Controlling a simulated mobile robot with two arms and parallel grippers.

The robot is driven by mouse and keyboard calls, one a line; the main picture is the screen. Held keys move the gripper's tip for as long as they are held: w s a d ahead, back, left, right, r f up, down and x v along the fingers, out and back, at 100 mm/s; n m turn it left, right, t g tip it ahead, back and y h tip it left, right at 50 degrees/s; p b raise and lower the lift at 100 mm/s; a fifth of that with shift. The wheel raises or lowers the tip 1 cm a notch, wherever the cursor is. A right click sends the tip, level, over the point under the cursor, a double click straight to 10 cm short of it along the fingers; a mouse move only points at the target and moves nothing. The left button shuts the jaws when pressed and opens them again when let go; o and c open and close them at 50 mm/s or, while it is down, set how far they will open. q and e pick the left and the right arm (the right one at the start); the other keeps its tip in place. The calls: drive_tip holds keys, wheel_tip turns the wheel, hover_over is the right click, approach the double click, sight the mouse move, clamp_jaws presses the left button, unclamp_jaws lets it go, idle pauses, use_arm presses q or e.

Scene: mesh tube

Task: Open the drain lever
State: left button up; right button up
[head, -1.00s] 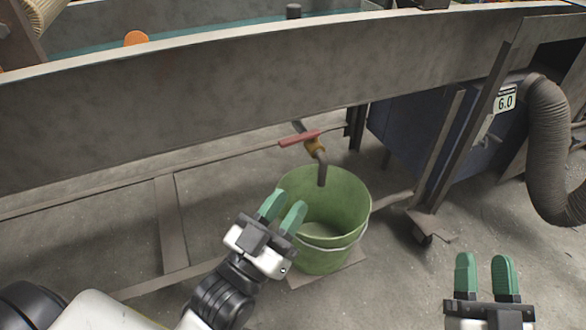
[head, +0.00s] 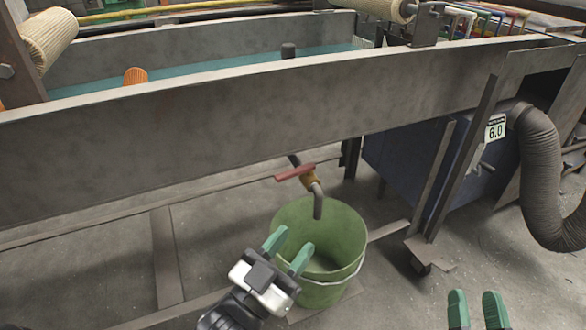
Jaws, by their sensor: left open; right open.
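The drain lever (head: 295,172) is a red handle on a brass valve (head: 309,181) under the long grey trough. It lies across the pipe, its free end pointing left. The bent grey spout (head: 318,204) hangs down over a green bucket (head: 340,235). My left gripper (head: 288,250) is open and empty, in front of the bucket's left side and below the lever, apart from it. It hides part of the bucket. My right gripper (head: 475,308) is open and empty at the bottom right edge, far from the lever; only its fingers show.
The grey trough (head: 200,140) with teal water (head: 210,72) overhangs the valve. A blue cabinet (head: 400,150), a slanted leg and a thick corrugated hose (head: 540,170) stand to the right.

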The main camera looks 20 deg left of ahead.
use_arm(q)
drive_tip(key=w+d+f+m+g+p, duration=0.2)
drive_tip(key=w+f+m+g+p, duration=0.1)
drive_tip(key=w+m, duration=0.15)
use_arm(e)
wheel_tip(320, 180, down, 13)
drive_tip(key=s+d+g+h+p, duration=0.2)
drive_tip(key=g+h+p, duration=0.1)
drive_tip(key=g, duration=0.7)
use_arm(q)
drive_tip(key=m+y+p, duration=0.4)
drive_tip(key=m+y, duration=0.2)
drive_tip(key=m, duration=0.3)
approach(286, 179)
drive_tip(key=w, duration=1)
drive_tip(key=shift+w+b, duration=0.3)
drive_tip(key=shift+w, duration=0.55)
use_arm(e)
drive_tip(key=s+d+f+g+h, duration=0.2)
drive_tip(key=s+d+f+g, duration=0.2)
drive_tip(key=s+g, duration=0.3)
drive_tip(key=shift+s+f+m+g, duration=0.3)
drive_tip(key=shift+s+f+m, duration=0.1)
drive_tip(key=shift+s+f, duration=0.6)
drive_tip(key=shift+s+r, duration=0.1)
drive_tip(key=shift+r, duration=0.05)
use_arm(q)
clamp_jaws()
